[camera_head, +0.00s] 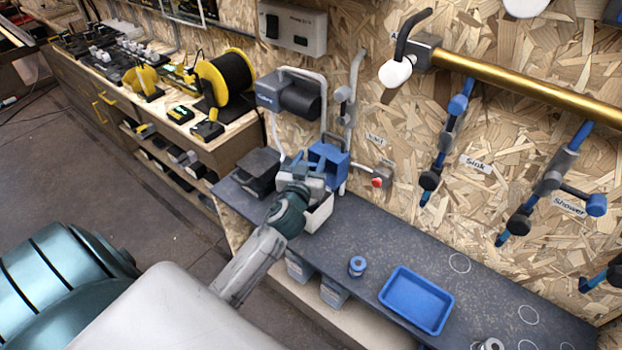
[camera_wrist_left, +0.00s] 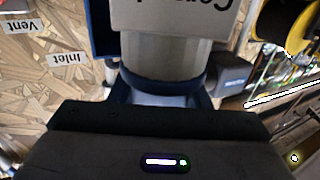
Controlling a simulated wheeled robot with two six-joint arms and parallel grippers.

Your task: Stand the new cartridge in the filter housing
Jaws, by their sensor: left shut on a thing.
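My left gripper (camera_head: 298,178) is shut on a pale grey cartridge (camera_wrist_left: 165,58) with a dark blue end cap, at its capped end. In the left wrist view, a light panel with upside-down lettering hides the cartridge's far end. This looks like the front wall of a white bin (camera_head: 319,214), which shows below the gripper in the head view. The cartridge is mostly hidden by the gripper there. A blue block-like fixture (camera_head: 328,160) stands just behind and right of the gripper; I cannot tell whether it is the filter housing. My right gripper is out of view.
A blue tray (camera_head: 384,295) and a small blue-and-grey round part (camera_head: 357,266) lie on the dark bench (camera_head: 395,240). Pipes and valves line the chipboard wall. A dark box (camera_head: 258,168) stands left of the gripper. The bench between the fixture and tray is mostly clear.

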